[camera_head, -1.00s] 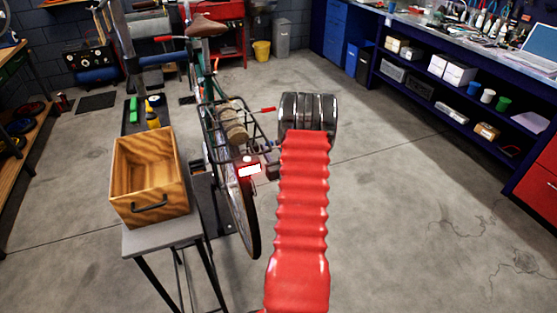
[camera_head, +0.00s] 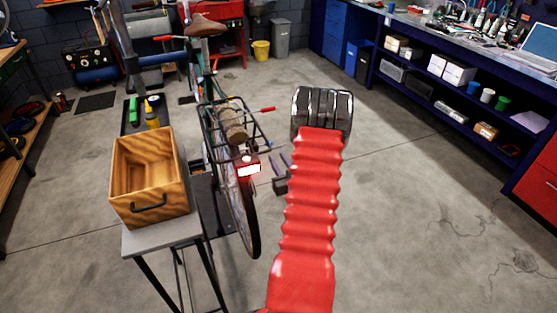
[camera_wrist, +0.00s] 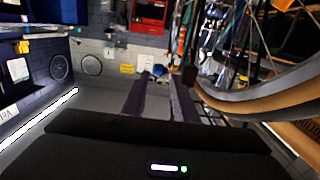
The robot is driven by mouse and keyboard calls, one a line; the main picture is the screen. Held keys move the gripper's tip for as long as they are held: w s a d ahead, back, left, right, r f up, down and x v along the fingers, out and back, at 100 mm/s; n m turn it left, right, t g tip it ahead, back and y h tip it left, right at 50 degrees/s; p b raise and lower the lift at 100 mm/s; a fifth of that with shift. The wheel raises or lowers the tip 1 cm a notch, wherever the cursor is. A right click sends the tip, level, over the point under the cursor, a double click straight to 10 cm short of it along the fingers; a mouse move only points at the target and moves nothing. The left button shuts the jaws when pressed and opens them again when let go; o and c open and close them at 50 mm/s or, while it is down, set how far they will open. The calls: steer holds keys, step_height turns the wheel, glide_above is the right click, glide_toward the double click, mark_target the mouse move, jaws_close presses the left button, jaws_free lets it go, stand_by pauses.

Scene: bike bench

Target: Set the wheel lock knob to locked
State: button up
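The bicycle's rear wheel (camera_head: 246,220) stands left of my arm in the head view, below a rack and a red tail light (camera_head: 249,168). In the wrist view its tyre and rim (camera_wrist: 265,100) fill the right side. I cannot pick out the wheel lock knob for certain in either view. My gripper (camera_head: 281,168) is right of the tail light and is partly hidden by my arm. In the wrist view my gripper (camera_wrist: 160,84) has its two dark fingers apart, with nothing seen held between them. The wheel is to the right of the fingers.
A wooden box (camera_head: 150,180) stands on a small grey-topped table (camera_head: 165,236) left of the wheel. A workbench with shelves (camera_head: 450,100) runs along the right. The floor (camera_head: 400,200) between my arm and the workbench is clear.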

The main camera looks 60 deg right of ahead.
steer(key=s+f+g, duration=0.1)
steer(key=f, duration=0.2)
steer(key=s+f+g+y, duration=0.1)
steer(key=f+g, duration=0.1)
steer(key=f, duration=0.2)
steer(key=s+f+m+g+y, duration=0.1)
steer(key=s+f+g, duration=0.1)
steer(key=f, duration=0.1)
steer(key=shift+s+a+f, duration=0.1)
steer(key=shift+a+f, duration=0.25)
jaws_close()
steer(key=s+a+r+n+g+y, duration=0.1)
steer(key=a+r+n+y, duration=0.1)
steer(key=a+r, duration=0.9)
steer(key=s+a+r+n+g+y, duration=0.1)
steer(key=a+r, duration=1)
steer(key=a, duration=1.3)
steer(key=s+a+r+n+g+y, duration=0.2)
steer(key=a+r+n+y, duration=0.3)
steer(key=a+r, duration=0.7)
steer(key=s+a, duration=0.1)
steer(key=a, duration=0.5)
steer(key=shift+s+a, duration=0.15)
steer(key=shift+a, duration=0.1)
